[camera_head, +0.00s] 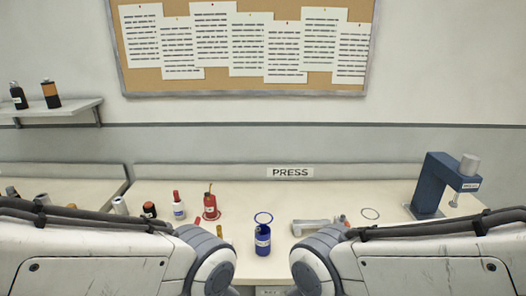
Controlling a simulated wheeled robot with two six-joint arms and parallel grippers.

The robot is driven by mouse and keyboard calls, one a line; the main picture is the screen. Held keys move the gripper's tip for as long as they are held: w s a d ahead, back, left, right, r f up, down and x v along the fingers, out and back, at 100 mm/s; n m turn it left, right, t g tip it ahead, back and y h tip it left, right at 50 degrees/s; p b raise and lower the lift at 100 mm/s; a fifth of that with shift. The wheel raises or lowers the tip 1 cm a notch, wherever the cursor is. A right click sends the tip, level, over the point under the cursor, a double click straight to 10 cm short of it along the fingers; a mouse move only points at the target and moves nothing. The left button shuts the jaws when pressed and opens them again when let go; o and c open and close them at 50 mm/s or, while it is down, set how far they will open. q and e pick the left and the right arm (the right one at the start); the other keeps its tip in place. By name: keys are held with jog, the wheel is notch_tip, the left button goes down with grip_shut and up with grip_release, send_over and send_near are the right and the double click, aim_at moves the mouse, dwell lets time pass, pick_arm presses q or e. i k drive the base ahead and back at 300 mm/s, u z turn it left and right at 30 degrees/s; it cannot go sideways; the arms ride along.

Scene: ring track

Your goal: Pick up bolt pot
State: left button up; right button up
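A small blue pot (263,240) with a white label stands upright near the front edge of the bench, between my two arms.
The bench (320,190) carries a PRESS sign (290,172) and a blue press (432,187) at the right. A white-and-red bottle (178,207) and a grey tool (310,226) stand nearby. The bench's back middle is clear.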

aim_at(262, 241)
jog(key=i, duration=1.25)
